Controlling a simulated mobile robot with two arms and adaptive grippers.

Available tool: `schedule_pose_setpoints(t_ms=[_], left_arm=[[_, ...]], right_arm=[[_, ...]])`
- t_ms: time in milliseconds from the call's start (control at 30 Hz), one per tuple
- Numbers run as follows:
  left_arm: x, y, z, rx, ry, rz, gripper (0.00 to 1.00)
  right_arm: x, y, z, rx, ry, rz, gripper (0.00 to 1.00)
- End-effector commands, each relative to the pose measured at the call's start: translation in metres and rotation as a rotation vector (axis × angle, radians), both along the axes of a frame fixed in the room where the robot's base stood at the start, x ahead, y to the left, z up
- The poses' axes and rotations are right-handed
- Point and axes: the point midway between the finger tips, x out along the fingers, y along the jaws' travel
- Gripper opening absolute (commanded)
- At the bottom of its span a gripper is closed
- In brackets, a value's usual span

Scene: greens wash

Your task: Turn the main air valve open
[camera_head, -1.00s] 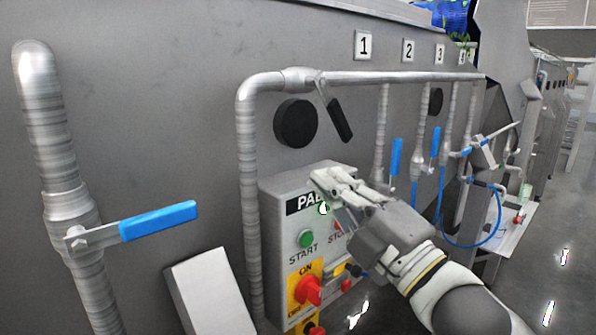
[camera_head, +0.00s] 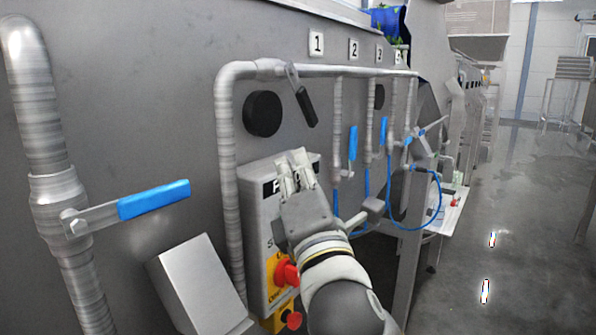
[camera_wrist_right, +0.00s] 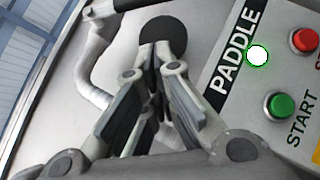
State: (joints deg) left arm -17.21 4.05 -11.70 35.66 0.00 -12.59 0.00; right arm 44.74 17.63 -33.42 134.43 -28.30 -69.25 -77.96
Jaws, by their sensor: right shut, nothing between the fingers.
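A valve with a black lever (camera_head: 306,106) sits on the top horizontal pipe (camera_head: 330,71); its lever slants down to the right. A larger valve with a blue lever (camera_head: 153,200) sits on the thick vertical pipe at the left; its lever points right, across the pipe. No label shows which is the main air valve. My right gripper (camera_head: 293,165) is shut and empty, pointing up in front of the control panel's top, below and apart from the black lever. In the right wrist view its fingers (camera_wrist_right: 153,80) are together, overlapping a round black disc (camera_wrist_right: 163,34). My left gripper is out of view.
The paddle control panel (camera_head: 258,215) has a red knob (camera_head: 286,273) close to my right arm. A grey angled box (camera_head: 200,285) stands left of it. Several blue-levered valves and a blue hose (camera_head: 412,229) are further right. Open floor (camera_head: 510,240) lies at the right.

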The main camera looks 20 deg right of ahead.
Motion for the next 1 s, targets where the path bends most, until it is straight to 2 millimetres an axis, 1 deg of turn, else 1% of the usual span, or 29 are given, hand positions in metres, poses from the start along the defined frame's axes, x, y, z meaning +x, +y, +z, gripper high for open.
schedule_pose_setpoints(t_ms=[33, 200, 267, 300, 433, 600, 1000], left_arm=[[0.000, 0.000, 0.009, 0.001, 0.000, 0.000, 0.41], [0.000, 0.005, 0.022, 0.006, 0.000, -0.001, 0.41], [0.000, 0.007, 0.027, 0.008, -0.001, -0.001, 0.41], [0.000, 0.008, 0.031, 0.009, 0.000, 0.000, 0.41], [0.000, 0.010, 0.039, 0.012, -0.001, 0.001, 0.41], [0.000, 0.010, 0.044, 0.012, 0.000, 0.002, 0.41], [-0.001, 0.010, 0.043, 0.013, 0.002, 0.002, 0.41]], right_arm=[[0.010, -0.001, 0.009, -0.001, 0.002, -0.003, 0.00], [0.039, -0.001, 0.022, 0.000, 0.002, -0.001, 0.00], [0.047, -0.004, 0.027, 0.001, 0.000, -0.001, 0.00], [0.049, -0.009, 0.031, -0.001, 0.000, -0.003, 0.00], [0.057, -0.019, 0.038, 0.000, 0.001, 0.000, 0.00], [0.062, -0.025, 0.043, 0.002, 0.000, 0.002, 0.00], [0.063, -0.027, 0.042, 0.001, -0.001, 0.002, 0.00]])
